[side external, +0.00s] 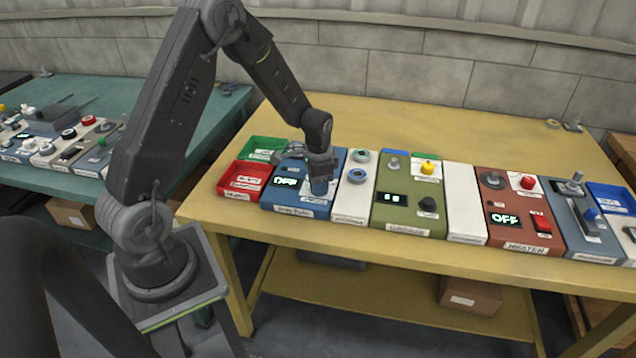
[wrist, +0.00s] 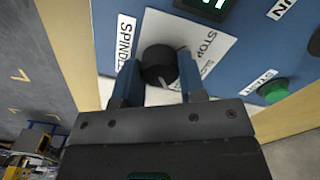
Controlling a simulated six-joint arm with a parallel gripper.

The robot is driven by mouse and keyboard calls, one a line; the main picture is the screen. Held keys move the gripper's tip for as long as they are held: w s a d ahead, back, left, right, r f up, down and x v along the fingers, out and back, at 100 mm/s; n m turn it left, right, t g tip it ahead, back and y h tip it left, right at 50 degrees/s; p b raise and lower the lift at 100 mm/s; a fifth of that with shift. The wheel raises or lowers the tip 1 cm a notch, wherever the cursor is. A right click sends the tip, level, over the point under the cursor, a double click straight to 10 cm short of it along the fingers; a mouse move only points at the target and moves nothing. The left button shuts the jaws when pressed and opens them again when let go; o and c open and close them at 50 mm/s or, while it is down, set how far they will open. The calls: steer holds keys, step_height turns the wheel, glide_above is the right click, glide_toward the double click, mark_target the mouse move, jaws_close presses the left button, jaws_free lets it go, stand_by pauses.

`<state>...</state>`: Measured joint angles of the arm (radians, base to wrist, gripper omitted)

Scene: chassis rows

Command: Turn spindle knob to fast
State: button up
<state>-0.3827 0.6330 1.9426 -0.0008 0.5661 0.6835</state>
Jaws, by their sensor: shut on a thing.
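The black spindle knob (wrist: 159,65) is in the wrist view, on a blue panel (wrist: 240,55) beside a label that reads SPINDLE. A white plate around it shows STOP and another word partly covered by my gripper. I cannot read clearly where the knob points. My gripper (wrist: 159,82) has one finger on each side of the knob and is shut on it. In the side view my gripper (side external: 320,184) reaches down onto the blue chassis (side external: 283,196) and hides the knob. The chassis display (side external: 286,181) reads OFF.
A green START button (wrist: 273,91) sits right of the knob in the wrist view. In the side view, red (side external: 241,181) and green bins lie left of the chassis. A white module (side external: 354,188), an olive module (side external: 408,213) and a brown-red module (side external: 510,200) stand to the right.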

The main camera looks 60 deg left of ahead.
steer(key=o, duration=0.9)
steer(key=shift+r, duration=0.1)
step_height(320, 180, up, 14)
steer(key=shift+f, duration=0.15)
